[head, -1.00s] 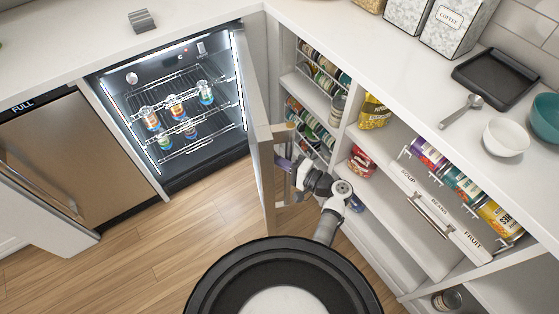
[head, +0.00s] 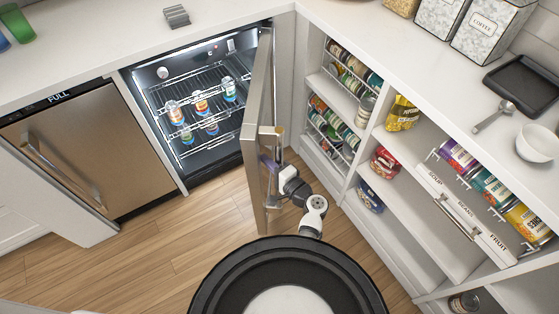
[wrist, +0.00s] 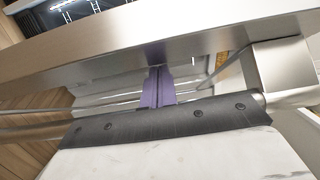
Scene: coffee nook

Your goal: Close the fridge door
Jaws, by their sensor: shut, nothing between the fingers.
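The fridge (head: 205,118) is lit inside and holds wire racks with several cans. Its steel door (head: 257,125) stands partly open, swung out from the right side of the opening. The door's handle (head: 280,150) is on its right, outer face. My gripper (head: 268,166) is at that outer face, close to the handle, shut and empty. In the wrist view its purple fingers (wrist: 158,88) are together near the steel door (wrist: 130,50), beside the handle's end post (wrist: 283,68). I cannot tell whether the fingertips touch the door.
Open shelves (head: 370,165) with cans and packets stand right of my arm. A closed steel appliance (head: 85,150) is left of the fridge. The countertop (head: 100,50) runs above. Wooden floor (head: 190,235) is clear in front of the fridge.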

